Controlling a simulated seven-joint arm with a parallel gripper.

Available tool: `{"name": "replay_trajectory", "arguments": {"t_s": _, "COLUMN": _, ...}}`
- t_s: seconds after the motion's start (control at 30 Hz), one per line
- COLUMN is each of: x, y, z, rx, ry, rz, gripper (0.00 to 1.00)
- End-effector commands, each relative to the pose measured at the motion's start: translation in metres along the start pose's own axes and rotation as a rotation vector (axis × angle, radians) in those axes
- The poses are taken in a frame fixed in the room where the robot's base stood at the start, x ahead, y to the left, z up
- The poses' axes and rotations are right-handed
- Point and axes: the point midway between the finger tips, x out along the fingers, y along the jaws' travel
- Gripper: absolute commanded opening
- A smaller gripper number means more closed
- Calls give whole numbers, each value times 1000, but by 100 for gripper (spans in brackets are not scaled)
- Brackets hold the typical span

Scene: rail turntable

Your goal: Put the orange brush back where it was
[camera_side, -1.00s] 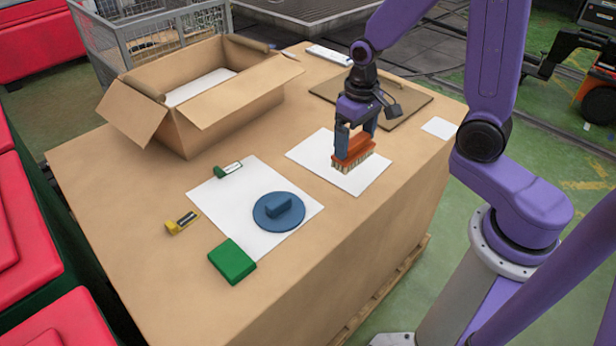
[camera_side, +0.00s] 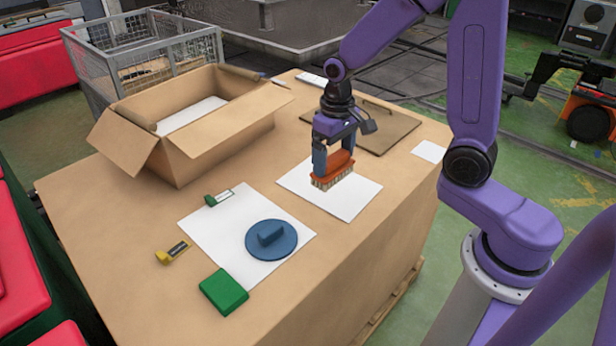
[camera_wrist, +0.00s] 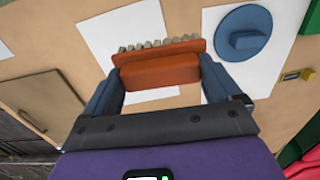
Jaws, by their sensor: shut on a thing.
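The orange brush (camera_side: 332,170) has an orange back and pale bristles pointing down. My gripper (camera_side: 333,158) is shut on it, with one blue finger at each end of its back. The brush is over the left part of a white sheet (camera_side: 352,203) on the cardboard-coloured work top; I cannot tell whether the bristles touch the sheet. In the wrist view the brush (camera_wrist: 158,70) lies level between both fingers, with the sheet (camera_wrist: 124,32) showing beyond and below it.
A second white sheet (camera_side: 225,235) carries a blue disc with a grip (camera_side: 271,240) and, at its edges, a green block (camera_side: 224,292) and a green clip (camera_side: 212,199). A yellow marker-like thing (camera_side: 172,253) lies left. An open carton (camera_side: 215,155) and a brown board (camera_side: 388,130) stand behind.

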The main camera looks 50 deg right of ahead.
Motion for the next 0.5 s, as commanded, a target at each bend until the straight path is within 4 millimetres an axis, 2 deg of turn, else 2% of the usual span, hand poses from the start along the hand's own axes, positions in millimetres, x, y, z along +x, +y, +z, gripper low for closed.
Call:
{"name": "replay_trajectory", "arguments": {"t_s": 0.13, "x": 12, "y": -1, "z": -25, "rx": 1, "ry": -2, "rz": 0, "gripper": 66}}
{"name": "replay_trajectory", "arguments": {"t_s": 0.5, "x": 57, "y": -2, "z": -62, "rx": 0, "ry": -1, "rz": 0, "gripper": 66}}
